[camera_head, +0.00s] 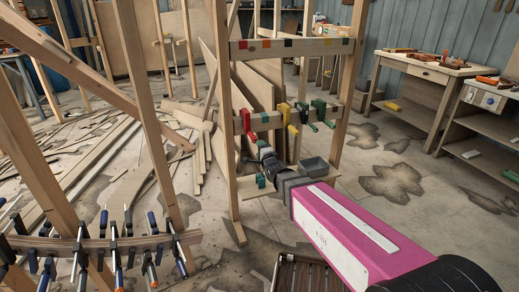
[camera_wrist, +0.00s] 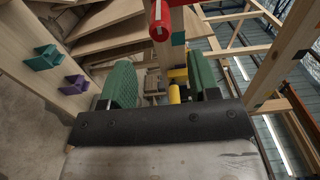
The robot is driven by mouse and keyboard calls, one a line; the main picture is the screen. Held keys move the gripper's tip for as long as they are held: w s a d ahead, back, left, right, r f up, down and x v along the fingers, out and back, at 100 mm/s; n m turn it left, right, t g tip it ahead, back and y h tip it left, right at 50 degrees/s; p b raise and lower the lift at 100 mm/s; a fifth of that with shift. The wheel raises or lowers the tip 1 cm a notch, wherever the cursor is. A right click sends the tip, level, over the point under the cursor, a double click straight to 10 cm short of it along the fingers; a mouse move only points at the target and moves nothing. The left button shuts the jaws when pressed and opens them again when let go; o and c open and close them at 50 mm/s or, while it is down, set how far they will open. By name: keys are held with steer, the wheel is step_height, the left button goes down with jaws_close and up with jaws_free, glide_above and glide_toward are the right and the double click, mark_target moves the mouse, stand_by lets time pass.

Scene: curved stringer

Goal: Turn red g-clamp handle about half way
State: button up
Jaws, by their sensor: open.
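The red g-clamp (camera_head: 247,122) hangs at the left of a row of clamps on a wooden rack's middle rail. In the wrist view a red cylindrical part of it (camera_wrist: 160,25) shows at the top centre, beyond the fingertips. My gripper (camera_head: 262,152) is just below and right of the red clamp in the head view. In the wrist view my gripper (camera_wrist: 160,78) is open, with green pads on both fingers. The red part is not between the pads. Much of the clamp's lower part is hard to make out.
A yellow clamp (camera_head: 282,116) and a green clamp (camera_head: 318,112) hang to the right on the same rail (camera_head: 262,120). A grey bin (camera_head: 314,167) stands on the lower shelf. Teal (camera_wrist: 48,57) and purple (camera_wrist: 77,84) hooks sit on a board at left in the wrist view.

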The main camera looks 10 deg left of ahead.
steer(key=v, duration=0.3)
steer(key=shift+s+d, duration=0.1)
stand_by(0.4)
steer(key=d+f+n+g+h, duration=0.3)
steer(key=d+f+h, duration=0.15)
steer(key=d, duration=0.65)
steer(key=d+f+n+g+h, duration=0.2)
steer(key=d+f+g+h, duration=0.15)
steer(key=d+f, duration=0.45)
steer(key=s+d+f+n+g, duration=0.1)
steer(key=s+d+n+g, duration=0.2)
steer(key=s+d, duration=0.3)
steer(key=s+d+n+g+h, duration=0.1)
steer(key=s+d+n+g, duration=0.2)
steer(key=d, duration=0.9)
steer(key=s+g, duration=0.3)
steer(key=s, duration=0.1)
steer(key=shift+f+n, duration=0.35)
steer(key=shift+n, duration=0.05)
